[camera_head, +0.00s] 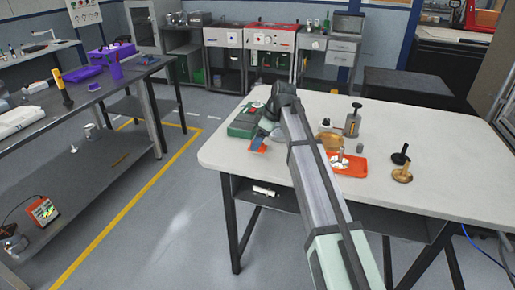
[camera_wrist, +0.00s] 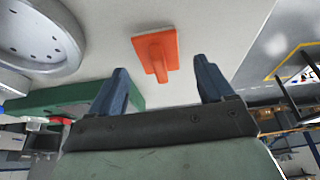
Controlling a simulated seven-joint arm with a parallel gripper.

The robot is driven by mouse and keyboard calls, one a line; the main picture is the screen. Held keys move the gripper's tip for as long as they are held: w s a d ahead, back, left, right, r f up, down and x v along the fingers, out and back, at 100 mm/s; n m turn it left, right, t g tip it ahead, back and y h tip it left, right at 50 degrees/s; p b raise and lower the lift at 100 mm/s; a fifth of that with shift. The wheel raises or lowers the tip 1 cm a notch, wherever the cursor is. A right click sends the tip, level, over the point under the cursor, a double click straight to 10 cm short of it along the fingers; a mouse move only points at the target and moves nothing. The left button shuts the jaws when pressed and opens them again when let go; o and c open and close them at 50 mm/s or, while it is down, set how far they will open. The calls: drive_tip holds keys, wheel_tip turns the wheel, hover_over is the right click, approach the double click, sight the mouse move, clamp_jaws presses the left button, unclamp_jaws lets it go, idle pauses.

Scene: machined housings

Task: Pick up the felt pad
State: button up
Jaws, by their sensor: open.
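An orange piece with a flat square base and a narrower raised block, likely the felt pad (camera_wrist: 153,46), lies on the pale tabletop in the wrist view. My gripper (camera_wrist: 159,68) is open, its two blue fingers apart with the orange piece beyond and between their tips. Nothing is held between them. In the head view my gripper (camera_head: 258,141) is at the table's left end, and a bit of orange shows by its fingers. My arm and wrist hide part of that area, and contact cannot be told there.
A green case (camera_head: 243,122) lies beside my gripper, close to the left finger in the wrist view. A grey round flange (camera_wrist: 38,30) is near it. An orange tray (camera_head: 357,170), a brass-coloured bowl (camera_head: 329,141) and a black-knobbed stamp (camera_head: 401,155) stand farther right on the table (camera_head: 450,130).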

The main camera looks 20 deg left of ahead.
drive_tip(key=shift+x, duration=1.1)
drive_tip(key=c, duration=1.1)
drive_tip(key=shift+c, duration=0.2)
wheel_tip(320, 180, up, 10)
drive_tip(key=shift+r, duration=0.1)
